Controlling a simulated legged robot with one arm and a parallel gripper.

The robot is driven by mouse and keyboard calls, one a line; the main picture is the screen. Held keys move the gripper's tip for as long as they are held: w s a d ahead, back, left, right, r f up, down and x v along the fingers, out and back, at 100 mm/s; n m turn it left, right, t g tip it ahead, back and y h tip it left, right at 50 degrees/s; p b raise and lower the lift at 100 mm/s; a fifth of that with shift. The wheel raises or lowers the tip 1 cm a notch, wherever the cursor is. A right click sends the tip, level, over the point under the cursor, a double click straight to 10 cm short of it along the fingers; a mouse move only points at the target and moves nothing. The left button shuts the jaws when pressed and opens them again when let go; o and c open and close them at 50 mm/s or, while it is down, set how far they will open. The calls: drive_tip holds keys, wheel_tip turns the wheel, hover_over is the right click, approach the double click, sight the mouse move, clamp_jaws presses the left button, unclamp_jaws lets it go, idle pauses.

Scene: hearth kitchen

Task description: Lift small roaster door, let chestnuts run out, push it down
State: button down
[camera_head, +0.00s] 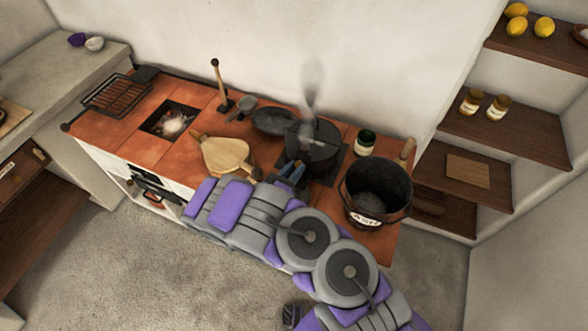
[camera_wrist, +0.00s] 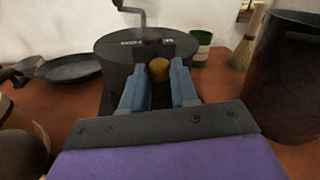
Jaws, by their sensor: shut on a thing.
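The roaster (camera_head: 318,148) is a round black drum with a crank on top, standing on the tiled stove top with smoke rising from it. In the wrist view its dark lid (camera_wrist: 115,44) and crank show behind my fingers. My gripper (camera_head: 291,170) is at the roaster's front side. In the wrist view its blue fingers are shut on a round brownish knob (camera_wrist: 159,69), which sits at the small roaster door. The dark door is mostly hidden between the fingers, so I cannot tell how high it stands. No chestnuts show.
An ash bucket (camera_head: 385,185) stands close right of the roaster, a green tin (camera_head: 366,143) behind it. Bellows (camera_head: 225,155) and a pan (camera_head: 272,122) lie to the left. An open fire hole (camera_head: 171,121) is farther left.

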drive_tip(key=c, duration=0.9)
unclamp_jaws()
drive_tip(key=shift+a+r, duration=0.1)
drive_tip(key=shift+a, duration=0.1)
drive_tip(key=shift+o, duration=0.2)
drive_tip(key=p+v, duration=0.3)
drive_tip(key=v, duration=1.4)
drive_tip(key=shift+p, duration=0.35)
drive_tip(key=shift+a, duration=0.15)
